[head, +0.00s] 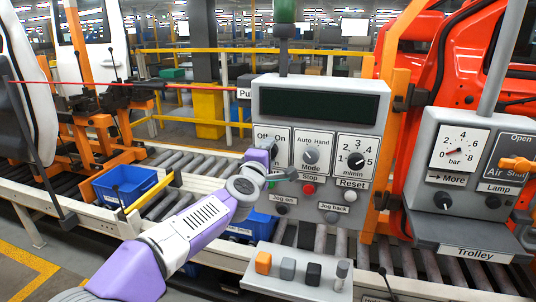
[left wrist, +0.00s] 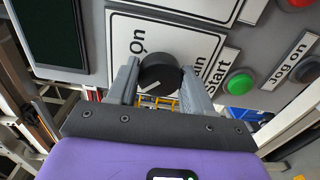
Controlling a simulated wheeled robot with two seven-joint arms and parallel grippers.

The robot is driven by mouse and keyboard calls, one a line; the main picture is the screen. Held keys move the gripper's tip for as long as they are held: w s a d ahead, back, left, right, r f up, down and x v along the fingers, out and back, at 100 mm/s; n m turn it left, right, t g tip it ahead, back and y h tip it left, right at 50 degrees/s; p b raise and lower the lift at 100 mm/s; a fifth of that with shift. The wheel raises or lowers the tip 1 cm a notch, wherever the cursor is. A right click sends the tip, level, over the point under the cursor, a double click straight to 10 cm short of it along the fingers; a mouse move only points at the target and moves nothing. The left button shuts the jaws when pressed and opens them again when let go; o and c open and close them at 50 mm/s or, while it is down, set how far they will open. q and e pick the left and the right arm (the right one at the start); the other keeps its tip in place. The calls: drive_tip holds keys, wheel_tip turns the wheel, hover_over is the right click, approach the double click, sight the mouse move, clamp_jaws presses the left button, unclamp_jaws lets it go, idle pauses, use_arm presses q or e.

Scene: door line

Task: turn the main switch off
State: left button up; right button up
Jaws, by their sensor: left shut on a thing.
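The main switch is a round black knob (left wrist: 160,72) on a white plate of the grey control panel (head: 262,82). In the wrist view its white mark points to the lower left, away from the word "On"; the "Off" word is out of sight there. In the head view the plate (head: 266,133) reads "Off" and "On", and my gripper covers the knob. My left gripper (head: 268,150) is at the panel, its two fingers (left wrist: 163,82) shut on the knob, one on each side. My right gripper is not in view.
The mode knob (head: 311,155) and speed dial (head: 356,160) sit close to the right. A red stop button (head: 309,188) and a green start button (left wrist: 240,84) are nearby. The trolley panel (head: 462,165) stands further right. A roller conveyor runs behind.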

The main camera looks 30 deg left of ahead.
use_arm(q)
drive_tip(key=o, duration=1)
drive_tip(key=shift+o, duration=0.2)
drive_tip(key=v, duration=0.7)
drive_tip(key=shift+s, duration=0.3)
